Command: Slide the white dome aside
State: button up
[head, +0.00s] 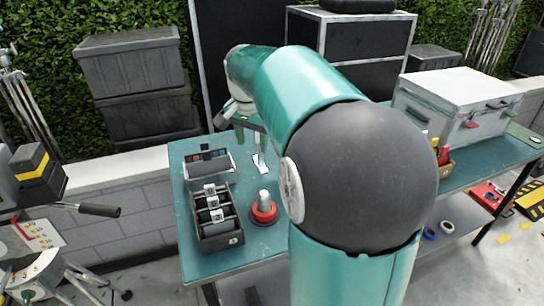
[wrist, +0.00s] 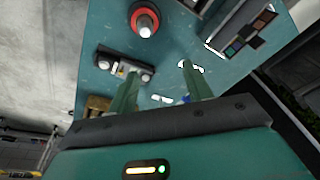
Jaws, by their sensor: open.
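My gripper (wrist: 158,72) is open, with its two teal fingers apart and nothing seen held between them. In the head view my gripper (head: 250,136) is above the far part of the teal table, partly behind my arm. A small grey device (wrist: 124,66) with pale rounded parts lies on the table beside the left fingertip in the wrist view. I cannot tell for certain which part is the white dome, or whether the finger touches the device. Small white patches show by the right finger.
A red-ringed pale cylinder (head: 264,204) stands on the teal table (head: 262,246). A black divided tray (head: 216,222) stands left of it, with a case of coloured swatches (head: 207,163) behind. A white case (head: 463,104) stands at the right. Some bare tabletop lies between them.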

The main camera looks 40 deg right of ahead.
jog(key=w+d+f+m+g+y, duration=0.1)
jog(key=d+f+m, duration=0.35)
jog(key=d, duration=0.65)
jog(key=w+d+f+m+g+y, duration=0.1)
jog(key=d+f+m, duration=0.35)
jog(key=d, duration=0.65)
jog(key=f, duration=1.4)
jog(key=shift+w+a, duration=0.1)
jog(key=shift+w, duration=0.1)
jog(key=shift+r, duration=0.1)
